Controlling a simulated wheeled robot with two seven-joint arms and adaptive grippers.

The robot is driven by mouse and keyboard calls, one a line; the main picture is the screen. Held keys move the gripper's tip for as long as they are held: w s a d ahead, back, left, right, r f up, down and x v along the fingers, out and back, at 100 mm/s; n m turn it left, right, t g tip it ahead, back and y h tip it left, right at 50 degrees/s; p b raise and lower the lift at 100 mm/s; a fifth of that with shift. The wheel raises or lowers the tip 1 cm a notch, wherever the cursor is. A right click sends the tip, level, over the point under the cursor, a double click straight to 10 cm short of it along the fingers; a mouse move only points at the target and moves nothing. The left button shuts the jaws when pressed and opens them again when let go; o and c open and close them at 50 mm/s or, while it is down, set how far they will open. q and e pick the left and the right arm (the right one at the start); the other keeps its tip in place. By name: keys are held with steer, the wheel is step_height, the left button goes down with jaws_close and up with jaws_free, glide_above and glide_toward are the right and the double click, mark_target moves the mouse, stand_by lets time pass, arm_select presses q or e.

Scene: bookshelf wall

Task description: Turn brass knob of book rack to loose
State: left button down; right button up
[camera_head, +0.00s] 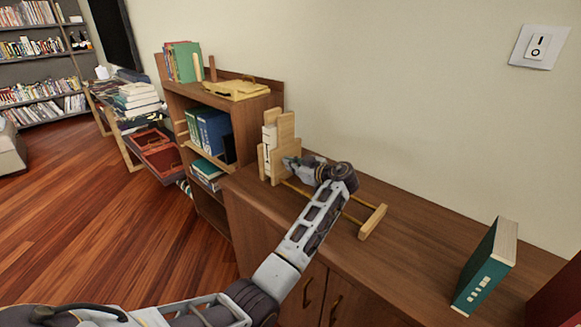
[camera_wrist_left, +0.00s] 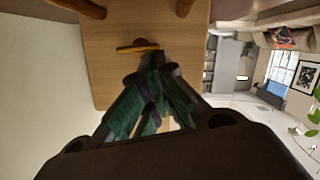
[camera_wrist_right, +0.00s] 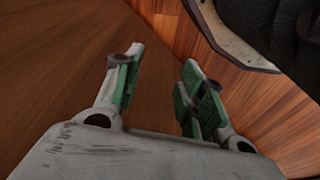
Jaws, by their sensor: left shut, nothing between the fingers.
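The wooden book rack stands on the cabinet top, with a tall end panel (camera_head: 286,130) at left, a low end foot (camera_head: 373,222) at right and rods between them. In the left wrist view the panel (camera_wrist_left: 115,75) fills the upper middle, with the brass knob (camera_wrist_left: 138,47) on it. My left gripper (camera_head: 288,162) is shut and empty, its fingertips (camera_wrist_left: 152,62) just by the knob; I cannot tell whether they touch it. In the head view the knob is not discernible, with the gripper in front. My right gripper (camera_wrist_right: 160,80) is open and empty, away from the rack.
A teal book (camera_head: 485,265) stands upright on the right of the cabinet top (camera_head: 415,255). A white book (camera_head: 269,140) stands at the rack's panel. A small bookshelf (camera_head: 220,102) adjoins at left. Behind is a bare wall with a switch (camera_head: 539,47).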

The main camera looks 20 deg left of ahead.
arm_select(q)
steer(key=shift+f, duration=0.1)
steer(key=shift+b, duration=0.4)
arm_select(e)
steer(key=shift+s+a+r, duration=0.15)
steer(key=shift+r, duration=0.45)
steer(key=shift+s+a+r, duration=0.1)
steer(key=shift+r, duration=0.45)
arm_select(q)
steer(key=shift+s, duration=0.1)
arm_select(e)
steer(key=shift+r, duration=0.1)
arm_select(q)
steer(key=shift+b, duration=0.35)
arm_select(e)
steer(key=shift+w+a+r, duration=0.1)
steer(key=shift+w+r, duration=0.1)
steer(key=shift+r, duration=0.1)
arm_select(q)
steer(key=shift+n, duration=0.3)
arm_select(e)
steer(key=shift+w+a+r, duration=0.1)
steer(key=shift+r, duration=0.25)
